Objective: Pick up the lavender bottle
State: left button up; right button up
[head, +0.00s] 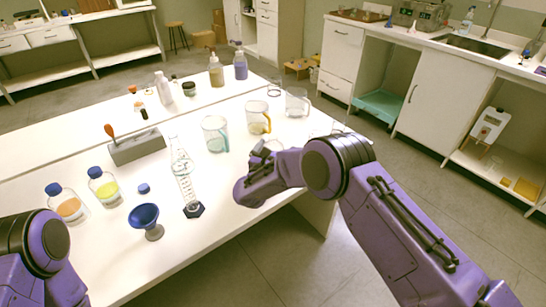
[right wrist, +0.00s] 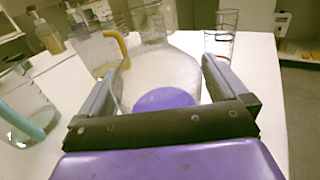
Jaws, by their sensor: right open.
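The likely lavender bottle (head: 240,66), with violet-blue contents, stands upright at the far end of the white table, beside an amber bottle (head: 216,72). My right gripper (head: 258,163) is near the table's right edge, well short of that bottle; its fingers are partly hidden in the head view. In the right wrist view its open fingers (right wrist: 157,85) stand on either side of a clear round flask (right wrist: 165,65). A purple oval shows at the flask's near side; I cannot tell whether it belongs to the flask. My left arm shows at lower left, its gripper out of frame.
Beakers stand between my right gripper and the far bottles: one with a teal handle (head: 215,133), one with a yellow handle (head: 258,118) and a clear one (head: 297,102). A graduated cylinder (head: 186,178) and blue funnel (head: 146,220) stand nearer. The table's front right is clear.

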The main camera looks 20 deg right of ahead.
jog(key=c, duration=1.3)
jog(key=shift+r, duration=0.15)
